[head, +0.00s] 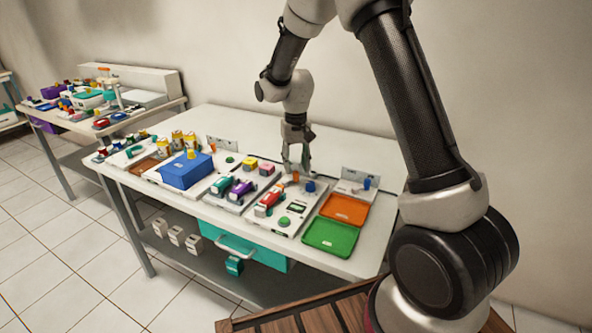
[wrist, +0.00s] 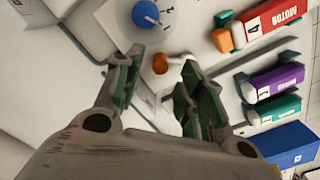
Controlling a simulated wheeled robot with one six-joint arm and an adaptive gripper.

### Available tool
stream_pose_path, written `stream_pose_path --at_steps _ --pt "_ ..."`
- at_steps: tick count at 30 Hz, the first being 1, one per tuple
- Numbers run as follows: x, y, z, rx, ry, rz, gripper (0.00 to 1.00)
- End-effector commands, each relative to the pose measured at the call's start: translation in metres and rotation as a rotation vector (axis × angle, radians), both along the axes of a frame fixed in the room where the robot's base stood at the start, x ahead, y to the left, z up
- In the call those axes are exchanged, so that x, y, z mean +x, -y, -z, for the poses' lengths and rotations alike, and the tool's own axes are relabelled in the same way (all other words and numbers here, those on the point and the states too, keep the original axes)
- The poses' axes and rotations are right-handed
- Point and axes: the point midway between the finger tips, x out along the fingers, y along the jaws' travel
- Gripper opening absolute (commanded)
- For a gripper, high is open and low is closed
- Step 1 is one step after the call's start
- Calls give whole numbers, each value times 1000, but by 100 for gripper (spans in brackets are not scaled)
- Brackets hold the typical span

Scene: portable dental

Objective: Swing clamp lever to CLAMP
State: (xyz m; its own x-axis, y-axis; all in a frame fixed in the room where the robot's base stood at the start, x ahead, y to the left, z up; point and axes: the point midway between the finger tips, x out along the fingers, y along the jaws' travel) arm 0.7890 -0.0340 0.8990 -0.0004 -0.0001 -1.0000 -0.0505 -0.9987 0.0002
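My gripper (head: 297,167) points down over the back part of a white panel on the table. In the wrist view its two fingers (wrist: 157,82) are apart with nothing between the pads. A small orange knob (wrist: 160,63), which may be the clamp lever's end, lies just past the fingertips, nearer the right one; I cannot tell whether they touch. It also shows beside my gripper in the head view (head: 295,177). A blue knob (wrist: 146,14) on a round grey dial is beyond it, and shows right of my gripper (head: 310,187). No CLAMP marking is readable.
A red MOTOR block (wrist: 272,18) lies on the panel, with a purple block (wrist: 278,82) and a green block (wrist: 275,110) nearby. A blue bin (head: 187,170) stands left. Orange (head: 343,209) and green (head: 330,237) trays lie right.

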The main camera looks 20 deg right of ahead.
Motion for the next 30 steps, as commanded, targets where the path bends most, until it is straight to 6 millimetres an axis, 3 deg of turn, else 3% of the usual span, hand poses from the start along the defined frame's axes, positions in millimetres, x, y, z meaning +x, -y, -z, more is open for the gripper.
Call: stream_pose_path --at_steps 6,12,30 --pt "1 0 -51 1 5 0 40" --pt "1 0 -82 1 2 0 40" --pt "0 0 -90 0 -1 -13 40"
